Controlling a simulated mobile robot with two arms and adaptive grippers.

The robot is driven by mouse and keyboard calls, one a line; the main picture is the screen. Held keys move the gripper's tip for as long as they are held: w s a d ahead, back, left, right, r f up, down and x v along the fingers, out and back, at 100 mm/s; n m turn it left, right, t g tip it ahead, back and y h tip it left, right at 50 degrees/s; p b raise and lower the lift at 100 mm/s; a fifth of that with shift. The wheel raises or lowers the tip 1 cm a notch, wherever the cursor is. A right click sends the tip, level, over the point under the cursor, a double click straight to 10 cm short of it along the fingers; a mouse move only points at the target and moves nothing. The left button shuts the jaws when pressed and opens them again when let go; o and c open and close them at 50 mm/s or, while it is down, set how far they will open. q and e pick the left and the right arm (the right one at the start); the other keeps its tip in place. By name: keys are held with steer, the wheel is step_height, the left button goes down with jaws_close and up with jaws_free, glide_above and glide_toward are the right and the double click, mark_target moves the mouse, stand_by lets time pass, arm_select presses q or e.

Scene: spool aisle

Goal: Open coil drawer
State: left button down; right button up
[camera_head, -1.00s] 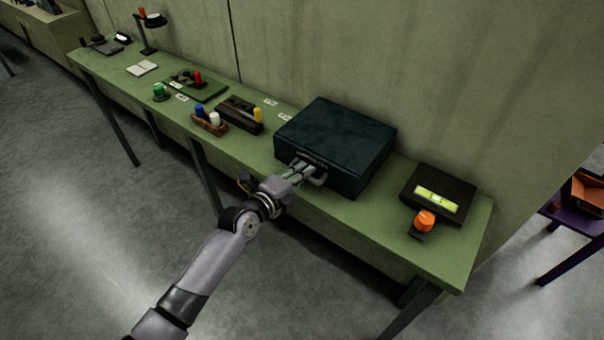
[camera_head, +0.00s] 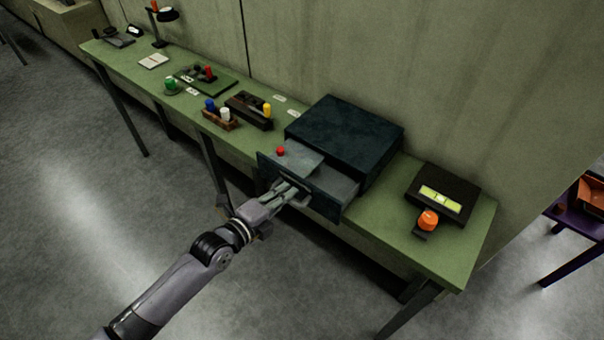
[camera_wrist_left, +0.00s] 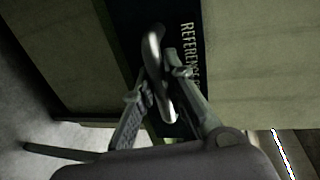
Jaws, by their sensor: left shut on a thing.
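The coil drawer (camera_head: 337,184) is pulled out of the dark blue-green cabinet (camera_head: 345,135) on the green bench. Inside the drawer a red knob-like piece (camera_head: 280,151) and a grey panel show. My left gripper (camera_head: 291,190) is shut on the drawer handle (camera_head: 302,201) at the drawer's front. The left wrist view shows the metal handle (camera_wrist_left: 154,62) between the two fingers, in front of a dark face with partly hidden lettering. My right gripper is not in view.
The green bench (camera_head: 400,233) runs along the wall. A dark box with a yellow-green display (camera_head: 441,198) and an orange knob (camera_head: 428,221) stand right of the cabinet. Bobbins in a brown holder (camera_head: 221,119) stand left. Open floor lies in front.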

arm_select(q)
steer(key=v, duration=0.3)
steer(key=shift+s+a+f, duration=0.2)
steer(key=shift+s+f, duration=0.05)
steer(key=shift+f, duration=0.1)
steer(key=c, duration=1.6)
jaws_free()
steer(key=v, duration=1.2)
